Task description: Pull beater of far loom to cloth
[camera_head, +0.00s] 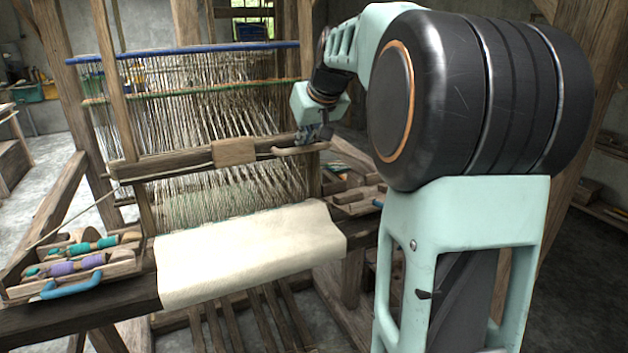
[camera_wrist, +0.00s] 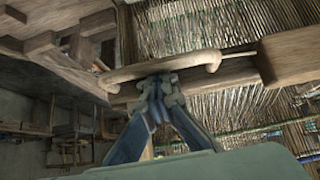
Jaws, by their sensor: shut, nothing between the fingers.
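The beater (camera_head: 185,161) is a long wooden bar across the loom, with a lighter block (camera_head: 234,151) at its middle. It stands behind the cream cloth (camera_head: 250,252), with a stretch of bare warp threads (camera_head: 225,190) between them. A curved wooden handle (camera_head: 298,150) is at the beater's right end; it also shows in the wrist view (camera_wrist: 190,64). My gripper (camera_head: 316,135) is at this handle, its fingers (camera_wrist: 159,84) shut with nothing between them. The fingertips lie close against or just under the handle; I cannot tell whether they touch it.
A wooden tray (camera_head: 72,270) with teal and purple bobbins and a blue handle (camera_head: 72,288) sits on the loom's left front. Another wooden tray (camera_head: 352,200) is at the right. Upright loom posts (camera_head: 115,80) stand at the left. My arm covers the right side.

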